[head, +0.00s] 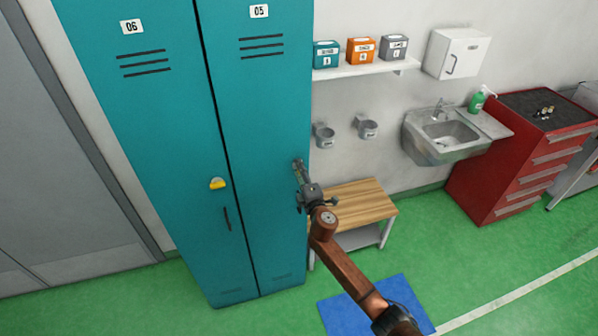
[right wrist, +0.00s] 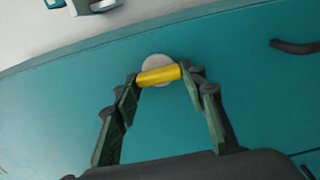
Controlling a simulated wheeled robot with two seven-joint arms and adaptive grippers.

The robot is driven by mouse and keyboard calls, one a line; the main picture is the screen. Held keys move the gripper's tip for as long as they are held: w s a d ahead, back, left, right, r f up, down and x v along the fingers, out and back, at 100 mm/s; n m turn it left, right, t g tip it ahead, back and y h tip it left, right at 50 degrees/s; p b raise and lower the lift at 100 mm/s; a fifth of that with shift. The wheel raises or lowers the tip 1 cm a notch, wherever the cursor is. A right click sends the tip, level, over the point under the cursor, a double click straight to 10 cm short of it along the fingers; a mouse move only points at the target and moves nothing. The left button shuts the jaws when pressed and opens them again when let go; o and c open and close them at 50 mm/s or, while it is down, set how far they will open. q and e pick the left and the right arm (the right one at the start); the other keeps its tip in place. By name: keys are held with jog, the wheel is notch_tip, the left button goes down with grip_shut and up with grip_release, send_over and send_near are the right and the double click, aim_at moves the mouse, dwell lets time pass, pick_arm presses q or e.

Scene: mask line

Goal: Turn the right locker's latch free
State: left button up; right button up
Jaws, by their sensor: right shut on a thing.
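The right locker (head: 262,110) is a tall teal door numbered 05. Its latch (right wrist: 158,75) shows in the right wrist view as a yellow bar on a round grey base. My right gripper (head: 299,172) reaches the door near its right edge and is shut on the yellow bar, one finger at each end. In the head view the gripper covers this latch. The bar lies slightly tilted across the right wrist picture. The door looks closed. My left gripper is in neither view.
The left locker (head: 150,110), numbered 06, has its own yellow latch (head: 218,184) and dark handle (head: 227,218). A wooden bench (head: 352,203) stands right of the lockers, behind my arm. A blue mat (head: 350,308) lies on the green floor. A sink (head: 445,138) and red cabinet (head: 515,165) stand farther right.

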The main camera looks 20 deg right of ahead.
dwell(0.4)
jog(key=o, duration=1.2)
jog(key=shift+c, duration=0.2)
jog(key=s, duration=1.2)
jog(key=shift+d, duration=0.2)
jog(key=shift+f, duration=0.1)
